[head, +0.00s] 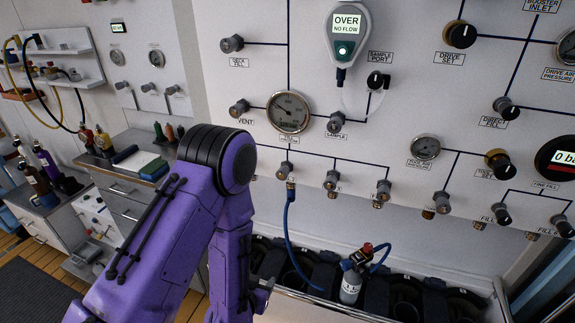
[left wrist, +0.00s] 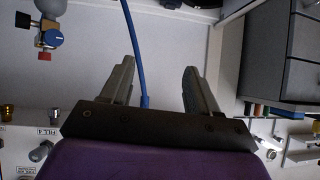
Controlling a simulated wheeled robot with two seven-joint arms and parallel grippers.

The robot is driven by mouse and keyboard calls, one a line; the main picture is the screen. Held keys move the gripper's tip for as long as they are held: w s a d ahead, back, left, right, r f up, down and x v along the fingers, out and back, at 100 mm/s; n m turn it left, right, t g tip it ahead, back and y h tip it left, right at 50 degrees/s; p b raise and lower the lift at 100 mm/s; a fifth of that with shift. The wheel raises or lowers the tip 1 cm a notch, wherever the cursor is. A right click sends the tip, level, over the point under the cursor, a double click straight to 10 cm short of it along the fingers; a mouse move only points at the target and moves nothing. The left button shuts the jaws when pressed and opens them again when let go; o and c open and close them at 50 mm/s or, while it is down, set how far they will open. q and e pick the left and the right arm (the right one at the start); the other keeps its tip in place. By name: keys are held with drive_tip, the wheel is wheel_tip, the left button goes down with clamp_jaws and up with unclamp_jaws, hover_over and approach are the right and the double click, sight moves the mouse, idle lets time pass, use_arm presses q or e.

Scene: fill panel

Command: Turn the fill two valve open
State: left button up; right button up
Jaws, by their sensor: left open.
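In the left wrist view, a grey valve knob (left wrist: 40,151) is beside a "FILL 4" label. My left gripper (head: 260,297) is low in front of the panel, mostly hidden by my purple arm. In its wrist view the gripper (left wrist: 158,75) is open, with no valve between its fingers. My right gripper is out of view.
A grey bottle (head: 350,288) with a red-knobbed fitting stands among black holders below. A bench with drawers (head: 125,190) is at left.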

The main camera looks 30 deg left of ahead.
sight(282, 175)
use_arm(q)
drive_tip(key=w+a+r+m+t+y+p, duration=0.1)
drive_tip(key=w+r+t, duration=0.3)
drive_tip(key=r, duration=0.7)
drive_tip(key=w+a+r+m+t+p, duration=0.1)
drive_tip(key=w+r+m+t, duration=0.2)
drive_tip(key=r, duration=0.8)
drive_tip(key=shift+n, duration=0.6)
drive_tip(key=p+x, duration=0.3)
drive_tip(key=x, duration=0.7)
drive_tip(key=shift+w+f, duration=0.1)
drive_tip(key=shift+w, duration=0.3)
drive_tip(key=shift+w+f+p, duration=0.15)
drive_tip(key=shift+w+p, duration=0.15)
drive_tip(key=shift+w, duration=0.2)
drive_tip(key=shift+s, duration=0.1)
drive_tip(key=c, duration=1)
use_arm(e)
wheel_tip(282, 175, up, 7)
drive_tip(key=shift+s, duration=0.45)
